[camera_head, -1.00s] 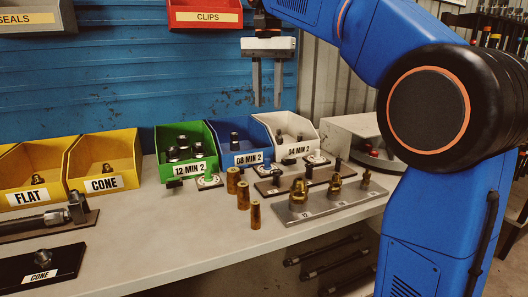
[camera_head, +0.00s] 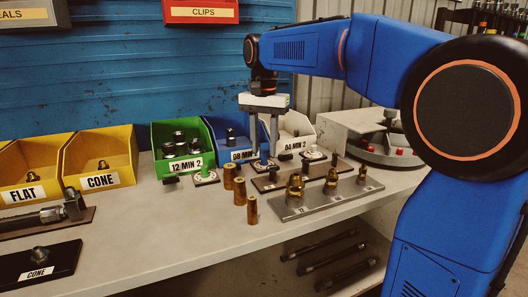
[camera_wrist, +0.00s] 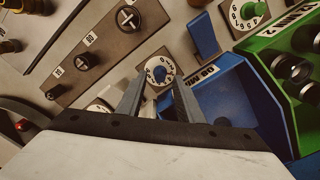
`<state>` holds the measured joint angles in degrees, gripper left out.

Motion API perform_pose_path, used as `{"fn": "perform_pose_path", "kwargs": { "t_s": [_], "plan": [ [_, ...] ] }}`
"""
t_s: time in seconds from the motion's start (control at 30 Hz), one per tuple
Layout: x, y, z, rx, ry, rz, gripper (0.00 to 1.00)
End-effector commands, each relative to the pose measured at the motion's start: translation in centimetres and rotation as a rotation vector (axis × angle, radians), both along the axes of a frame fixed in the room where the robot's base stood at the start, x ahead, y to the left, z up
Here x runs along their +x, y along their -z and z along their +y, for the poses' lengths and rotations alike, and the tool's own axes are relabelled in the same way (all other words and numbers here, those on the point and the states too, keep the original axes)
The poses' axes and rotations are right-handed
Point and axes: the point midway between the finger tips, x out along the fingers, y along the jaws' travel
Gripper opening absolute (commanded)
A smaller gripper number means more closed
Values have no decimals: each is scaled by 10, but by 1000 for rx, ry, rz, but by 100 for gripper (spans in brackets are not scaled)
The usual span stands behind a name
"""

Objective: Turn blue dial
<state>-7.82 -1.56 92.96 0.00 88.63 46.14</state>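The blue dial (camera_head: 262,164) sits on a small plate in front of the blue bin (camera_head: 231,154) in the head view. In the wrist view the blue dial (camera_wrist: 160,72) shows its white numbered ring, in line with the gap between my fingers. My gripper (camera_head: 264,150) points down over the dial, with its two fingers apart. The wrist view shows my gripper (camera_wrist: 159,88) open, one finger on each side of the dial's line. I cannot tell whether the fingertips reach down around the knob or touch it.
A green dial (camera_head: 205,176) stands to the left and a white dial (camera_head: 313,154) to the right. Brass cylinders (camera_head: 252,210) and a grey plate with brass fittings (camera_head: 285,209) stand in front. The green bin (camera_head: 158,145) is close on the left.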

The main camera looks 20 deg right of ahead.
Motion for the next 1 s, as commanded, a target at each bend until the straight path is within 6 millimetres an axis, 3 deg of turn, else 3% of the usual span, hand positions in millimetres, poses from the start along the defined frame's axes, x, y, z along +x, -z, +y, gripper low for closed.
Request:
{"fn": "perform_pose_path", "kwargs": {
  "t_s": [0.2,0.53,0.57,0.7,1.0],
  "plan": [
    [0,18,0,0,0,0,33],
    [0,22,0,0,0,-1,33],
    [0,22,0,0,0,-1,31],
    [0,21,0,0,0,-1,0],
    [0,21,0,1,-16,-1,0]
  ]
}}
